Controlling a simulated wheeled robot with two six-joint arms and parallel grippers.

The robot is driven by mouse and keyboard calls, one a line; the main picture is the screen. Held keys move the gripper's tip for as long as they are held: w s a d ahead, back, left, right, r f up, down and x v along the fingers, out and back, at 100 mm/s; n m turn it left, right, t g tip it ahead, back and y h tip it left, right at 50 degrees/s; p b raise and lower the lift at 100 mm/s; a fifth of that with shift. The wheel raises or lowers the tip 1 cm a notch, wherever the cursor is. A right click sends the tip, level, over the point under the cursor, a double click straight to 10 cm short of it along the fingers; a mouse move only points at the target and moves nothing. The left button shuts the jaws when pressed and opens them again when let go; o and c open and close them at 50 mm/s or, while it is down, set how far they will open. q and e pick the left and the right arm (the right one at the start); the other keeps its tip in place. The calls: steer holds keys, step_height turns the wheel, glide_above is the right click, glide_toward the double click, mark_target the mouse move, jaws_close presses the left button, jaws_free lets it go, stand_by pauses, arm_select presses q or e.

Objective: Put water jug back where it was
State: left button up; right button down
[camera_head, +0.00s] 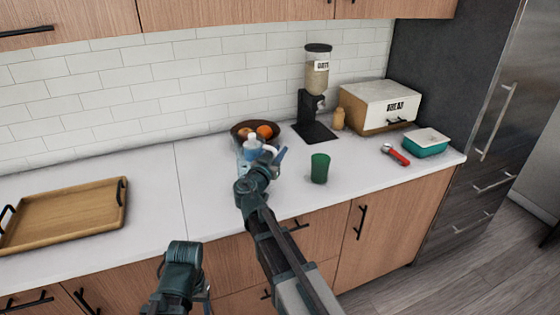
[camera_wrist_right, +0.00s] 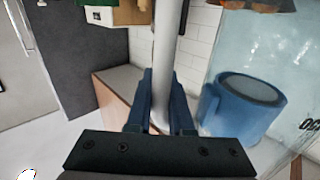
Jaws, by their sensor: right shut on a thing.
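The water jug (camera_head: 252,148), pale and see-through with a blue lid, is on or just above the counter in front of the fruit bowl. My right gripper (camera_head: 273,160) hides part of it, and I cannot tell whether its base touches the counter. In the right wrist view, the right gripper (camera_wrist_right: 162,100) is shut on the jug's white handle (camera_wrist_right: 165,50). The blue lid part (camera_wrist_right: 240,105) shows to the right of the fingers. My left arm is low in the head view, with its gripper (camera_head: 203,292) partly hidden in front of the drawers.
A green cup (camera_head: 320,168) stands close to the right of the jug. Behind are a fruit bowl (camera_head: 240,132) and a grain dispenser (camera_head: 316,100). A bread box (camera_head: 378,105), red-handled tool (camera_head: 396,154) and teal container (camera_head: 426,146) are right. A wooden tray (camera_head: 65,215) is left; counter between is clear.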

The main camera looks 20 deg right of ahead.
arm_select(q)
steer(key=shift+d+f+b, duration=0.1)
steer(key=shift+f+b, duration=0.65)
steer(key=shift+f, duration=0.45)
arm_select(e)
steer(key=shift+f, duration=1.2)
steer(key=shift+f, duration=0.15)
arm_select(q)
steer(key=shift+f, duration=0.15)
arm_select(e)
steer(key=c, duration=0.8)
jaws_free()
steer(key=v, duration=1.2)
